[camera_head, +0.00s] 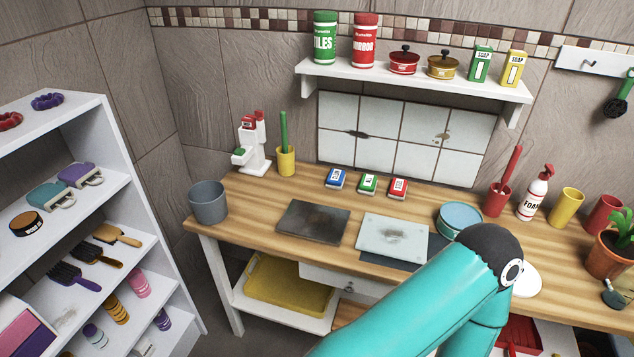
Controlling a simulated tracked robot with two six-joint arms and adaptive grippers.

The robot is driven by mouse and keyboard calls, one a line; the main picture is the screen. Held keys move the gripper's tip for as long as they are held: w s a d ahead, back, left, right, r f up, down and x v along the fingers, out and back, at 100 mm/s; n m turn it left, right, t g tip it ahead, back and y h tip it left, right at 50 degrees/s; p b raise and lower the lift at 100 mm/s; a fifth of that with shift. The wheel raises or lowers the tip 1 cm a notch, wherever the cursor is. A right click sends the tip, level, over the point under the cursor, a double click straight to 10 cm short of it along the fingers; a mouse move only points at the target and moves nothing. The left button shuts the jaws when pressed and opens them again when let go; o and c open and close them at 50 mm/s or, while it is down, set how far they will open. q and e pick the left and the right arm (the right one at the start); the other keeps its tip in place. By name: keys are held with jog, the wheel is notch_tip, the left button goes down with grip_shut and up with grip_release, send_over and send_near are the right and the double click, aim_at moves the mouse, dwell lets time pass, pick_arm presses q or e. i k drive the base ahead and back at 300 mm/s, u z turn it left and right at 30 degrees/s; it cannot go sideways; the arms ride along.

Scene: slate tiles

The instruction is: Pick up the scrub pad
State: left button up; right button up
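No item is plainly recognisable as the scrub pad. Possible candidates are the small blue block (336,178), green block (367,184) and red block (397,188), each with a white label, in a row on the wooden counter (250,200). A teal pad-like item with a handle (45,196) and a purple one (77,175) lie on the white shelf unit at the left. Neither of my grippers shows. One teal arm of mine crosses the lower right over the counter, its dark joint hiding part of the surface.
A dark slab (314,221) and a stained white tile (393,239) lie at the counter's front. A grey bucket (208,201) stands left. A blue round tin (460,218), red cup (497,199), foam bottle (535,194) and potted plant (609,245) stand right.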

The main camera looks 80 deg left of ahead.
aim_at(335, 177)
jog(key=u, duration=1.95)
jog(key=k, duration=0.7)
jog(key=z, duration=0.25)
jog(key=i, duration=0.5)
jog(key=z, duration=0.2)
jog(key=k, duration=0.8)
jog(key=u, duration=0.2)
jog(key=i, duration=0.65)
